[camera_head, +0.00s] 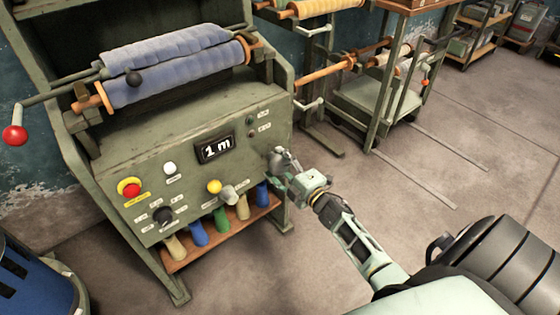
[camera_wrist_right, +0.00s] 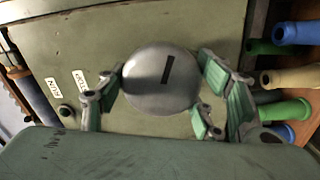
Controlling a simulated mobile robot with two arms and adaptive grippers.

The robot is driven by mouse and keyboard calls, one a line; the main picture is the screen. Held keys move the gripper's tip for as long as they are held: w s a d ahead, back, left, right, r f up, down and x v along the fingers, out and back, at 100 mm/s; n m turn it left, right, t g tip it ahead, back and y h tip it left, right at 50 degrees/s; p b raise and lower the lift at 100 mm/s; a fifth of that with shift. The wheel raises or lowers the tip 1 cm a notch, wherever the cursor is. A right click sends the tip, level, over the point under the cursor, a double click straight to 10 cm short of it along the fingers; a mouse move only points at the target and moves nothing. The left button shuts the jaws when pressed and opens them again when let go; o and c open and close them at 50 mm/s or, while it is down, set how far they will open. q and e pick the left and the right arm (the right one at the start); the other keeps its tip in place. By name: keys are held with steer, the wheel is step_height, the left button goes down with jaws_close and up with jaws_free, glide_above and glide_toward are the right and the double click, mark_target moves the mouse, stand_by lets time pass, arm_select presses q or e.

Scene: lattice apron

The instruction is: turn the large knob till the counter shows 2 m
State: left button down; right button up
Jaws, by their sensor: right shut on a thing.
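The large knob (camera_wrist_right: 161,79) is a round grey metal disc with a dark bar mark on its face, standing on the green machine's front panel (camera_head: 222,178). My right gripper (camera_wrist_right: 163,98) is shut on the knob, its fingers around the rim in the right wrist view. In the head view my right gripper (camera_head: 282,163) reaches the panel's right side and mostly hides the knob. The counter (camera_head: 215,149) is a dark display on the panel and reads 1 m. My left gripper is not in view.
Blue fabric rolls (camera_head: 170,75) and a red-ended crank (camera_head: 15,135) are above. Coloured rolls sit below. A wheeled rack (camera_head: 385,105) stands at right, with open floor in front.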

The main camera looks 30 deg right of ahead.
steer(key=m, duration=0.1)
steer(key=m+p, duration=0.1)
steer(key=m, duration=0.3)
steer(key=shift+w+d+r+p, duration=0.1)
steer(key=shift+r+p, duration=0.15)
steer(key=shift+p, duration=0.15)
arm_select(q)
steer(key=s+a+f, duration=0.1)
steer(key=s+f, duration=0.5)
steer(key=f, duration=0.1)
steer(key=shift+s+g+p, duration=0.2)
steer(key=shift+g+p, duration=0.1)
steer(key=shift+p, duration=0.05)
arm_select(e)
steer(key=shift+d+m, duration=0.1)
steer(key=shift+m, duration=1.4)
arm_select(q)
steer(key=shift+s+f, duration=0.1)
arm_select(e)
steer(key=o, duration=1.1)
steer(key=shift+f, duration=0.1)
steer(key=shift+f, duration=0.1)
